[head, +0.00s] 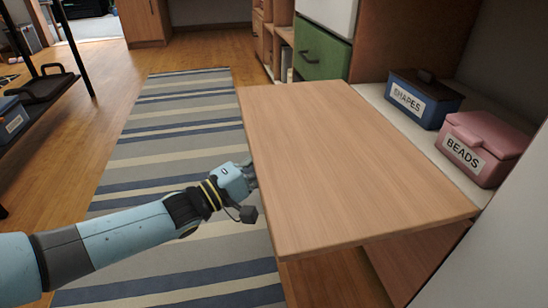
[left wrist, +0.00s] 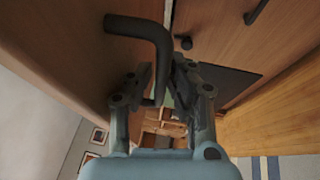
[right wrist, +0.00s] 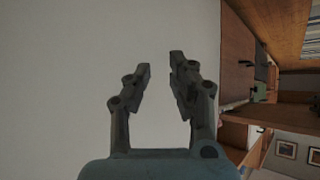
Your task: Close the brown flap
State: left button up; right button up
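The brown flap (head: 350,165) is a wooden board lying about level, folded out from the cabinet. My left gripper (head: 254,174) is at the flap's left edge in the head view, its fingertips partly hidden by the flap. In the left wrist view the flap's wooden face (left wrist: 50,50) fills the upper left. A dark bent handle (left wrist: 150,32) reaches down between the fingers of my left gripper (left wrist: 162,85), which stand apart with the bar between them. My right gripper (right wrist: 160,75) is open and empty in front of a plain pale surface.
A blue SHAPES box (head: 424,98) and a pink BEADS box (head: 482,148) stand on the cabinet shelf behind the flap. A green drawer (head: 320,56) is at the back. A striped rug (head: 160,150) lies left of the flap. A black-framed stand (head: 75,55) is at far left.

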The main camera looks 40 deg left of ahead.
pick_arm(q)
grip_shut()
